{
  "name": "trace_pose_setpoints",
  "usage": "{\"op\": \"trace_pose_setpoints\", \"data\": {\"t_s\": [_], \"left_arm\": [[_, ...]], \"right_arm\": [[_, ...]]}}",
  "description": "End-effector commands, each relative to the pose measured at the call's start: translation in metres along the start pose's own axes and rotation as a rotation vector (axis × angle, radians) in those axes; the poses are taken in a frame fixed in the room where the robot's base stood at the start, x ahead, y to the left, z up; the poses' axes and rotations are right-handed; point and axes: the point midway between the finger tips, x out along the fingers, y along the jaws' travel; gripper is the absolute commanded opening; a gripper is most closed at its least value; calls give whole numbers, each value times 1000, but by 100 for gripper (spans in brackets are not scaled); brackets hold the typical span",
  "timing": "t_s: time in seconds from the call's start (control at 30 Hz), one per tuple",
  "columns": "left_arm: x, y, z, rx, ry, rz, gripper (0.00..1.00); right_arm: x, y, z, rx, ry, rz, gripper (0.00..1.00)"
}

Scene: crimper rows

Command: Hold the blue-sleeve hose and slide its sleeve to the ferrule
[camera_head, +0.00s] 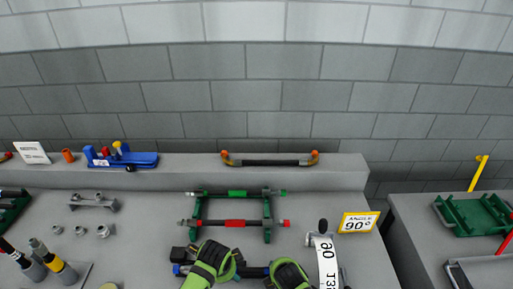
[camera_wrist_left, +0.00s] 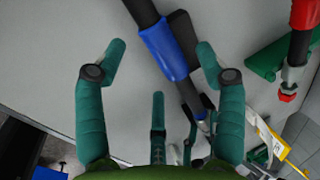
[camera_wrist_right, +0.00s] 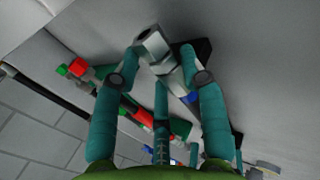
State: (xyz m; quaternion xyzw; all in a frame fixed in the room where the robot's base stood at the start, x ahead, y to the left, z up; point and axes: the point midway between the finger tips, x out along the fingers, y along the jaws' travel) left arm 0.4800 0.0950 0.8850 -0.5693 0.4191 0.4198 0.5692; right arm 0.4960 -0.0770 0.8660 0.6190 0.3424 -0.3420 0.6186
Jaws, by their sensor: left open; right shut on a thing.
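The blue-sleeve hose lies low in the centre of the head view, its dark length (camera_head: 254,272) showing between my grippers. In the left wrist view its blue sleeve (camera_wrist_left: 166,52) sits around the black hose, between the spread fingers of my left gripper (camera_wrist_left: 160,48); a metal end (camera_wrist_left: 200,118) shows further along. My left gripper (camera_head: 212,262) is open. My right gripper (camera_head: 288,274) is shut on a metal hex fitting, the ferrule end (camera_wrist_right: 153,46), seen between its fingertips (camera_wrist_right: 160,52) in the right wrist view. The grippers hide much of the hose in the head view.
A green rack (camera_head: 267,210) behind holds a green-sleeve hose (camera_head: 238,193) and a red-sleeve hose (camera_head: 235,223). A blue tool (camera_head: 122,159) sits on the back ledge.

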Motion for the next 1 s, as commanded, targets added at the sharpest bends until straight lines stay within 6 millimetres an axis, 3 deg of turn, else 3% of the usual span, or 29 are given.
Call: {"op": "trace_pose_setpoints", "data": {"t_s": [0.23,0.6,0.63,0.7,0.77,1.0], "left_arm": [[22,0,0,-1,0,1,70],[26,0,0,0,1,-1,70],[26,0,0,0,1,-1,62],[26,0,0,0,0,-1,34],[26,0,0,0,0,-1,14],[26,0,0,-1,0,-1,13]], "right_arm": [[1,-4,0,-7,-3,-8,3],[1,-4,0,-7,-3,-8,3],[1,-4,0,-7,-3,-8,3],[1,-4,0,-7,-2,-8,3],[1,-4,0,-7,-2,-8,3],[1,-4,0,-7,-2,-8,3]]}}
